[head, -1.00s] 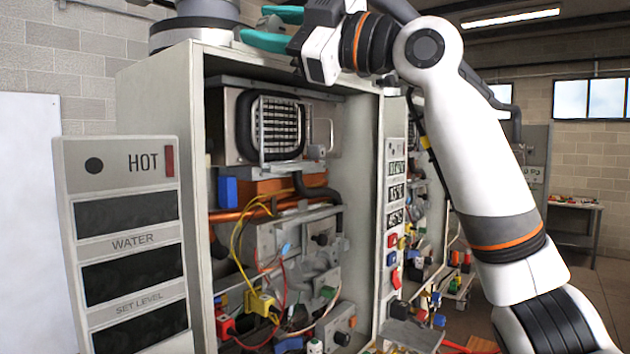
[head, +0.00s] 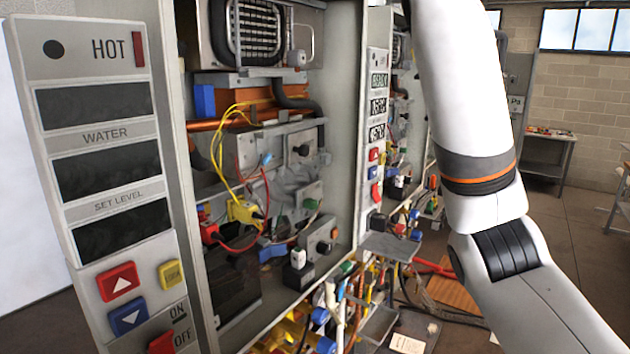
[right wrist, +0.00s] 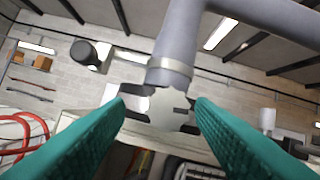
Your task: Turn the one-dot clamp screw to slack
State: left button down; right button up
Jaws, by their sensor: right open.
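In the right wrist view my right gripper (right wrist: 160,112) is open, its two green fingers apart with nothing between them. Ahead of it a grey pipe (right wrist: 178,40) comes down, with a light metal band (right wrist: 170,65) around it. Below the band is a pale, flat metal piece with jagged edges (right wrist: 160,108), seen between the fingertips. I cannot tell whether it is the clamp screw, and no dot marks can be made out. In the head view my right arm shows at the right, but its gripper is above the frame. My left gripper is not in view.
The open heater cabinet (head: 345,130) has wires and valves inside. Its front panel (head: 100,130) reads HOT, with buttons below. Another heater's panel (head: 376,110) stands behind. A bench (head: 550,140) is at the far right. Red hoses (right wrist: 25,135) show at the wrist view's left.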

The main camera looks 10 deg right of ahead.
jog(key=b+v, duration=0.4)
jog(key=v, duration=0.5)
jog(key=w+f+m+h, duration=0.1)
jog(key=w+f, duration=0.3)
jog(key=f, duration=0.5)
jog(key=w+d+f+m+h, duration=0.1)
jog(key=w+f, duration=0.4)
jog(key=f, duration=0.5)
jog(key=w+f+m+h, duration=0.3)
jog(key=w+f+h, duration=0.1)
jog(key=f, duration=0.5)
jog(key=shift+w+d+f+h, duration=0.3)
jog(key=shift+w, duration=0.15)
